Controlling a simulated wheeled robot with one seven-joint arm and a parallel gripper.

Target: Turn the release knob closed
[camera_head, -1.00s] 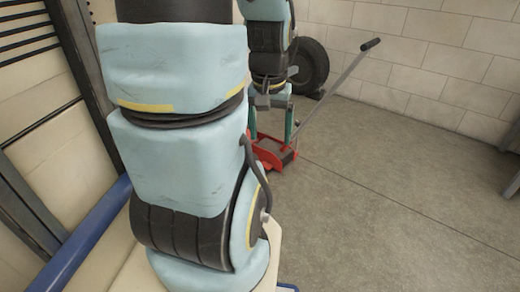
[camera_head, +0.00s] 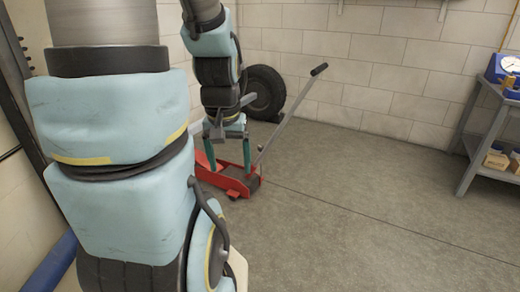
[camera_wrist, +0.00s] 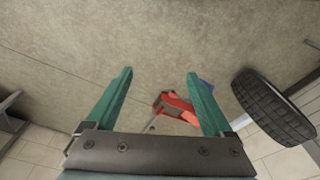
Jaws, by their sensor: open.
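A red floor jack (camera_head: 222,180) stands on the concrete floor, with a long grey handle (camera_head: 290,115) slanting up right to a black grip. The jack also shows in the wrist view (camera_wrist: 176,106), below and between my fingers. I cannot make out the release knob in either view. My gripper (camera_head: 228,160) has two green fingers pointing down over the jack in the head view. In the wrist view, my gripper (camera_wrist: 160,74) is open, with nothing between the fingertips but floor. The height of the fingers above the jack is unclear.
A black tyre (camera_head: 264,93) leans near the back wall and shows at right in the wrist view (camera_wrist: 272,106). A grey workbench (camera_head: 486,140) with boxes stands at far right. A blue tube (camera_head: 52,265) lies at lower left. The floor right of the jack is clear.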

